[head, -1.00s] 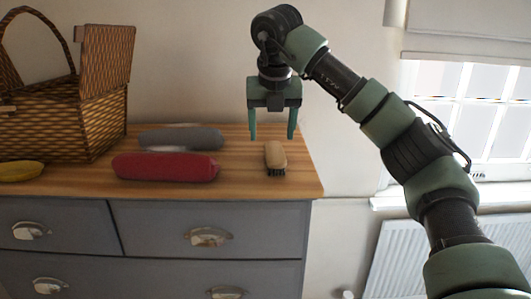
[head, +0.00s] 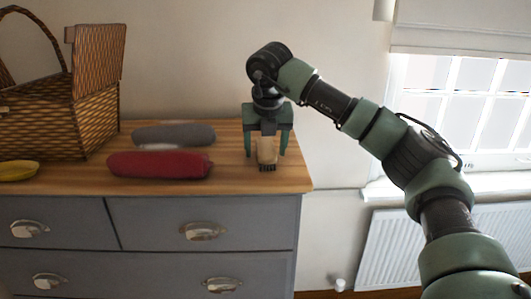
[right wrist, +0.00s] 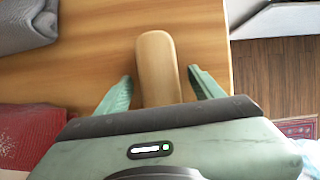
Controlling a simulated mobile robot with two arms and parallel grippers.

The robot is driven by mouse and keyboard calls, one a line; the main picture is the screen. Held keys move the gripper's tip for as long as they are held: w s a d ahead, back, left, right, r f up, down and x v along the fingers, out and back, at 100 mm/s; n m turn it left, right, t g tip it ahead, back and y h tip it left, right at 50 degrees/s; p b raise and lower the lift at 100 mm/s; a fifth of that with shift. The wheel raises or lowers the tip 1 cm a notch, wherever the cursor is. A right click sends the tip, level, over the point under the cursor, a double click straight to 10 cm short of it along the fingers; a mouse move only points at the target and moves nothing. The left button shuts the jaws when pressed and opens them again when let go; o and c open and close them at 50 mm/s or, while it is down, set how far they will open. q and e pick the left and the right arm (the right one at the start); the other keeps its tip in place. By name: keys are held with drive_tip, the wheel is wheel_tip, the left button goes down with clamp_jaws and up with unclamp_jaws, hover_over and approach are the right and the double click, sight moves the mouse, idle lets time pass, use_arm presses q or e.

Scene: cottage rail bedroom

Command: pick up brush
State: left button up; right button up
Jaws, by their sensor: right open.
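The brush (head: 267,152) has a pale wooden back and dark bristles facing down. It lies on the wooden top of the dresser, near its right end. My right gripper (head: 266,154) points down over the brush, with one finger on each side of it. In the right wrist view the brush (right wrist: 158,68) lies between the two open fingers (right wrist: 163,90), with a gap visible on both sides. Its near end is hidden by the gripper body. My left gripper is not in view.
A red rolled cloth (head: 160,164) and a grey rolled cloth (head: 173,134) lie left of the brush. A wicker basket (head: 40,125) and a yellow item (head: 18,171) are farther left. The dresser top (head: 290,178) ends just right of the brush.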

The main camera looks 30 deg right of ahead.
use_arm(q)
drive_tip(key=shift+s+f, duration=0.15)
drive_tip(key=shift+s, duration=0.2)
use_arm(e)
drive_tip(key=shift+f, duration=0.15)
clamp_jaws()
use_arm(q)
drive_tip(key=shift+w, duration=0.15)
